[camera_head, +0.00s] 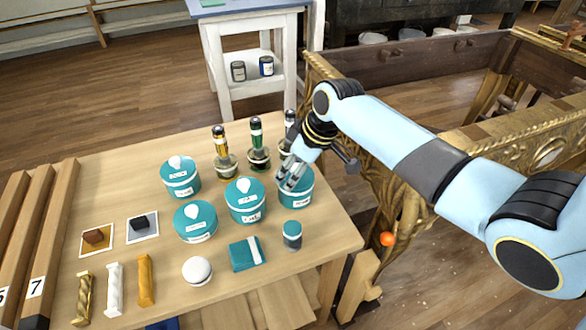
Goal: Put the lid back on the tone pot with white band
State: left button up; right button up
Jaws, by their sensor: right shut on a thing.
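Several round teal pots stand on the wooden table, each with a white band or label. The rightmost teal pot (296,201) is partly covered by my right gripper (287,182), which comes down over its top. The gripper is shut on the teal lid at that pot's top; the fingers hide the lid's knob, and I cannot tell whether the lid is fully seated. The other pots, at front (195,222), middle (246,203) and back left (180,180), have lids with white drop-shaped tops. My left gripper is not in view.
Dark-capped bottles (224,157) stand close behind the pots. A small teal jar (292,236), a folded teal cloth (246,254) and a white round piece (197,271) lie in front. Bars and pigment blocks sit left. The gilt console (480,141) stands right of the table.

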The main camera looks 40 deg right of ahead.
jog(key=shift+p, duration=0.65)
dwell(0.7)
jog(key=shift+f, duration=0.1)
dwell(0.9)
jog(key=shift+p, duration=0.45)
dwell(0.4)
jog(key=o, duration=1.6)
jog(key=shift+c, duration=0.2)
notch_tip(320, 180, up, 7)
jog(key=p, duration=0.7)
jog(key=shift+p, duration=0.3)
